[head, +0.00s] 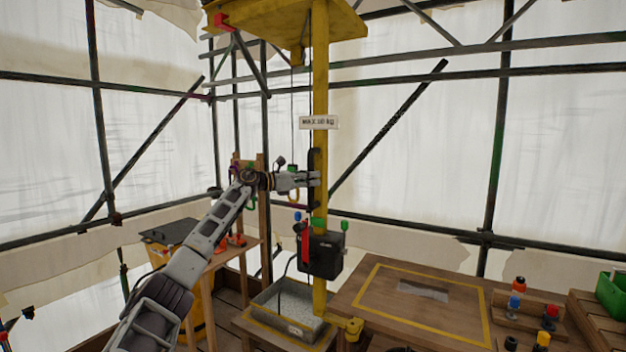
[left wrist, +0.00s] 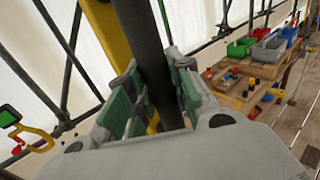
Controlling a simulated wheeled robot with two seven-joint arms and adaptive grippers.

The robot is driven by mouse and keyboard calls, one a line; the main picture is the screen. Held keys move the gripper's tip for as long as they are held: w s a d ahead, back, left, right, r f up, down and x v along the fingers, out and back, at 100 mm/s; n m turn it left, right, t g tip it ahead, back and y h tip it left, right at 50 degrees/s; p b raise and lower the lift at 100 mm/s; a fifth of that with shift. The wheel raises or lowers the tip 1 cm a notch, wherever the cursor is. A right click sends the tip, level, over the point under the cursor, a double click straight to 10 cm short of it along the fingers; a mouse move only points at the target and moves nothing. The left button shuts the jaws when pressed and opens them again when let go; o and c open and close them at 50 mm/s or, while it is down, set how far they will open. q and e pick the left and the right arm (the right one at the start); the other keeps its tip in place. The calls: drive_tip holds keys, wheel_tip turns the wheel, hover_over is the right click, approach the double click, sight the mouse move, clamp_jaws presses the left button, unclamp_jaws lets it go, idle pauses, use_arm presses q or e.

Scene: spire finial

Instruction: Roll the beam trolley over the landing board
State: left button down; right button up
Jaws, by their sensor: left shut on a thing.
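The yellow overhead beam (head: 285,22) runs out from the top of a yellow post (head: 320,75); I cannot clearly make out the trolley on it. My left gripper (head: 312,180) is at the post, shut on a dark upright bar (head: 314,160). In the left wrist view the bar (left wrist: 140,50) stands between the green-padded fingers (left wrist: 150,95). A yellow hook (head: 293,196) hangs on a thin line left of the post, and it also shows in the left wrist view (left wrist: 40,141). The landing board seems to be the wooden top with a yellow outline (head: 366,290). My right gripper is out of view.
A black box with a red lever (head: 325,257) is on the post below the gripper. A grey tray (head: 266,305) stands at the post's foot. Small bottles (head: 519,284) and a green bin (head: 612,295) are at right. Scaffold poles and sheeting surround the place.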

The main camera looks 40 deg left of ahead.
use_arm(q)
drive_tip(key=c, duration=1.5)
unclamp_jaws()
drive_tip(key=shift+s+a+r, duration=0.1)
drive_tip(key=shift+a+r, duration=0.1)
drive_tip(key=shift+a, duration=0.05)
drive_tip(key=shift+o, duration=1.2)
drive_tip(key=shift+a+f, duration=0.1)
drive_tip(key=shift+a, duration=0.05)
drive_tip(key=v, duration=0.7)
drive_tip(key=shift+v, duration=1.3)
drive_tip(key=shift+v, duration=1.2)
